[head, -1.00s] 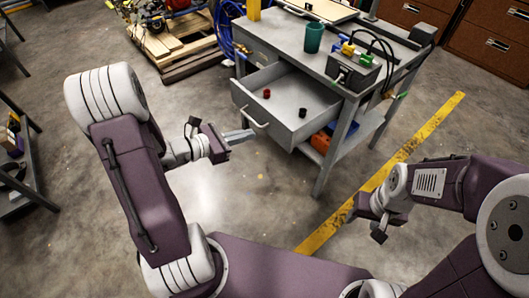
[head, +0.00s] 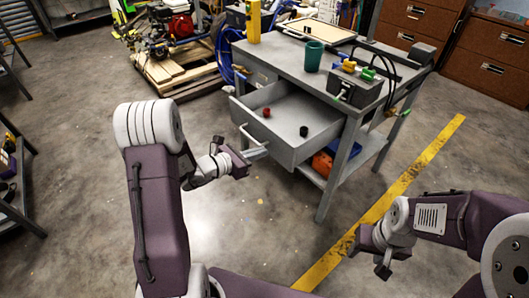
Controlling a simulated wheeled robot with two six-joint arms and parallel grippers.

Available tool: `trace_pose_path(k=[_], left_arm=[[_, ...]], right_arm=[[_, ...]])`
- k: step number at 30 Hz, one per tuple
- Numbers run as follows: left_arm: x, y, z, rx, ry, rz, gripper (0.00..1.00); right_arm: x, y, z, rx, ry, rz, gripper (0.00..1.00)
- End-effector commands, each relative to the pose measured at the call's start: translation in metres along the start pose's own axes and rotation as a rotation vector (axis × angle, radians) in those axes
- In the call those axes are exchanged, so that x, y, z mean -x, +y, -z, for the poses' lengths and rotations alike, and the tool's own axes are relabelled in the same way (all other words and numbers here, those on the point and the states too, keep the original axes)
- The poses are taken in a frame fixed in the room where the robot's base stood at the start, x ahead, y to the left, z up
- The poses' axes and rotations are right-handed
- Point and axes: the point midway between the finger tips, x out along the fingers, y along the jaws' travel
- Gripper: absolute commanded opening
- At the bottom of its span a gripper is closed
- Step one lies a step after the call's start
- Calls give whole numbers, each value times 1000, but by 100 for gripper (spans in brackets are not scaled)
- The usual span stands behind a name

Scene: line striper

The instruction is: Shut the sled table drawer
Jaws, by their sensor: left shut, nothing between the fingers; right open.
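The sled table (head: 275,54) is a grey metal bench ahead of me. Its drawer (head: 291,147) stands pulled out toward me, with a red piece (head: 266,112) and a black piece (head: 304,131) inside. A pale bar handle (head: 249,134) is on the drawer's front. My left gripper (head: 256,154) is shut and empty, its fingertips just below the handle, close to the drawer front; I cannot tell whether they touch it. My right gripper (head: 369,259) is open and empty, low over the floor at the right, well away from the drawer.
An orange item (head: 322,163) lies on the lower shelf. A wooden pallet (head: 170,72) stands at the back left. The floor before the drawer is clear.

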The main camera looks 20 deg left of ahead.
Motion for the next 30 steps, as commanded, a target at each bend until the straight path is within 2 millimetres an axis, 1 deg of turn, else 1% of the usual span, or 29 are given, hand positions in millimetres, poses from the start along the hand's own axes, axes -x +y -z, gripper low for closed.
trace_pose_path(k=[1,3,6,18,22,26,30], left_arm=[[-7,-1,-2,-3,-2,2,0],[-14,0,-4,-2,0,2,0],[-20,0,-6,-1,-1,0,0],[-22,0,-8,0,0,0,0],[-28,0,-9,-1,0,1,0],[-45,-1,-14,-3,-1,3,0],[-73,-1,-22,-4,-2,4,0]], right_arm=[[-3,0,0,0,0,0,50],[-4,0,0,0,0,0,50],[-4,0,0,0,0,0,50],[-4,0,0,0,0,0,50],[-5,0,-1,0,0,0,50],[-8,0,-1,0,0,0,50],[-12,0,-1,0,0,0,50]])
